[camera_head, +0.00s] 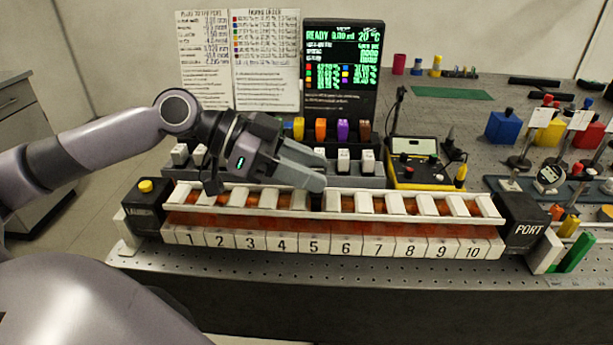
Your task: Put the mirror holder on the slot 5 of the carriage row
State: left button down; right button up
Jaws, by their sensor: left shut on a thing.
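The carriage row (333,225) is a long white-railed rack with an orange-brown inside, white dividers and slots numbered 1 to 10 along its front. My left gripper (318,180) comes in from the left and is shut, its fingertips over the row around slot 5 (314,247). The thing in its jaws, taken as the mirror holder, is almost wholly hidden by the fingers. A small dark part (316,202) shows just below the fingertips at slot 5; I cannot tell whether it is seated. My right gripper is not in view.
A black PORT block (522,228) closes the row's right end; a dark block with a yellow button (146,187) closes the left. Behind stand a rack with white-fronted pieces (343,160), a yellow meter (425,177) and a dark display (343,70).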

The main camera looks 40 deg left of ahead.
pick_arm(q)
jog(key=shift+f, duration=0.7)
jog(key=shift+f, duration=0.2)
jog(key=c, duration=0.6)
grip_release()
jog(key=shift+r, duration=0.1)
jog(key=shift+a+r, duration=0.1)
